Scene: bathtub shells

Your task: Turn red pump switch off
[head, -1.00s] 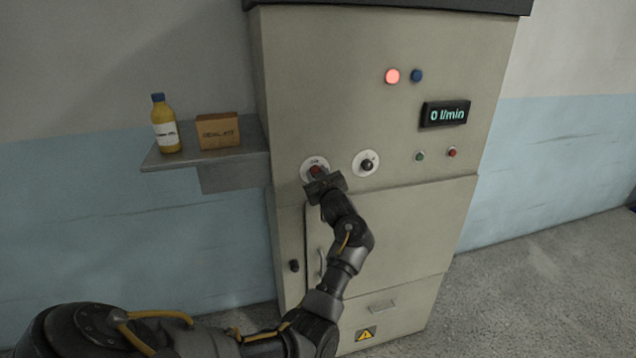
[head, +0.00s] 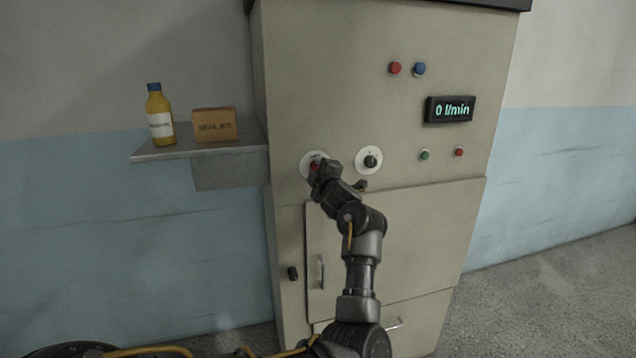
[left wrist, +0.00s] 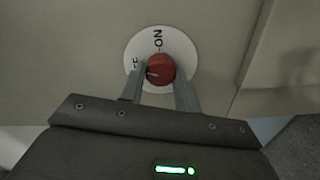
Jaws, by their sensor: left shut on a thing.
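The red pump switch (left wrist: 162,66) is a round knob on a white dial plate (left wrist: 185,52) marked ON at the top, with a partly hidden label at the left. The knob's mark points left, toward that partly hidden label. My left gripper (left wrist: 160,80) has one finger on each side of the knob and is shut on it. In the head view the red switch (head: 314,165) is mostly covered by my left gripper (head: 320,174). The red lamp (head: 395,68) higher on the cabinet is dark. My right gripper is not in view.
A black knob (head: 370,161) on a white dial sits just right of the switch. A blue lamp (head: 419,69), a display (head: 450,109) reading 0 l/min and small buttons are on the panel. A shelf (head: 160,154) at left holds a yellow bottle (head: 159,118) and a box (head: 215,126).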

